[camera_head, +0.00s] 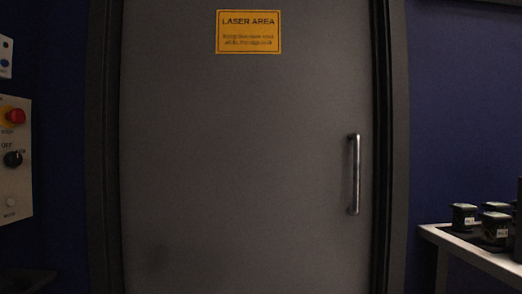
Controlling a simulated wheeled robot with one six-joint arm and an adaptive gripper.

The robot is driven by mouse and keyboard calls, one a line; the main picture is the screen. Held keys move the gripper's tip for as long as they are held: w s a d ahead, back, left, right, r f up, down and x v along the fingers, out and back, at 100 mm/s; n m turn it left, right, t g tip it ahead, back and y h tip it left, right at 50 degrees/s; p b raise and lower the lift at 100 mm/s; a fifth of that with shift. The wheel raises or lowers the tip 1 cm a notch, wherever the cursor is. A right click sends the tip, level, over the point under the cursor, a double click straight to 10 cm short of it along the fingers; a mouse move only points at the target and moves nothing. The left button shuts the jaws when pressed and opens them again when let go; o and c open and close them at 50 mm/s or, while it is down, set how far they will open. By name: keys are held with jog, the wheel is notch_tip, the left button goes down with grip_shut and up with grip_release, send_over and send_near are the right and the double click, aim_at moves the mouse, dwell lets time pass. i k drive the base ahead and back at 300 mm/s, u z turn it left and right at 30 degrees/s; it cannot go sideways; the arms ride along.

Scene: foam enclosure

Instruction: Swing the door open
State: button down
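A grey door (240,150) fills the middle of the head camera view and looks shut in its dark frame (398,150). A vertical metal bar handle (354,174) is fixed near the door's right edge. A yellow sign reading "LASER AREA" (248,32) is on the upper part of the door. The hinges are not visible. My gripper is not in view, and nothing touches the handle.
At the left, a control panel (14,185) carries a red button (16,116) and a black knob (13,159). At the right, a light table (470,252) holds several small black containers (464,216). Dark blue walls (455,110) flank the door.

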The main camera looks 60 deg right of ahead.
aim_at(247, 127)
jog(key=z, duration=1.85)
jog(key=k, duration=0.5)
jog(key=z, duration=0.8)
jog(key=i, duration=0.65)
jog(key=u, duration=0.55)
